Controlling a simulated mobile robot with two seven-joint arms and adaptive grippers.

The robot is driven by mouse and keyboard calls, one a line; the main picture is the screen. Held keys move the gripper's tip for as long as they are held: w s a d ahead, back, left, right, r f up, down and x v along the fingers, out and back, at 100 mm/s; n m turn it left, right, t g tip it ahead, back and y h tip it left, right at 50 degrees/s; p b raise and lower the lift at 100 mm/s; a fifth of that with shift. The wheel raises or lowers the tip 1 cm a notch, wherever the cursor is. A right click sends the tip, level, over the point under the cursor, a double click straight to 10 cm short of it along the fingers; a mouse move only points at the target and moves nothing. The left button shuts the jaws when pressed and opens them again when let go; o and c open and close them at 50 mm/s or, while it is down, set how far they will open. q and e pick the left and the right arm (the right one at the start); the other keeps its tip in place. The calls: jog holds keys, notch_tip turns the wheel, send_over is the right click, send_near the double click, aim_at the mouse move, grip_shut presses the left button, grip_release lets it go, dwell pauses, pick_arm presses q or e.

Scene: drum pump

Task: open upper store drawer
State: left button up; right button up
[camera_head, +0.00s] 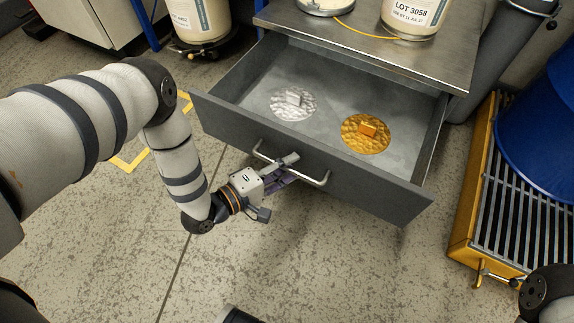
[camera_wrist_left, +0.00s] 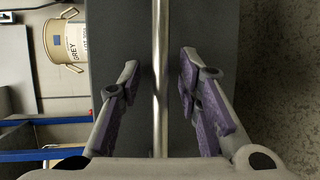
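The grey upper store drawer (camera_head: 305,160) stands pulled well out of its metal-topped cabinet. A silver round piece (camera_head: 293,102) and a gold round piece (camera_head: 366,132), each with a small block on top, lie on its floor. Its bar handle (camera_head: 318,182) runs along the front and also shows in the left wrist view (camera_wrist_left: 160,40). My right gripper is not in view.
Containers, one labelled LOT 3058 (camera_head: 414,12), stand on the cabinet top (camera_head: 370,55). A yellow-framed grate (camera_head: 500,215) with a blue drum (camera_head: 540,130) is at right. Another container (camera_head: 198,18) stands back left. The floor before the drawer is mostly clear.

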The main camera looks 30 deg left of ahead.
pick_arm(q)
jog(key=v, duration=1.2)
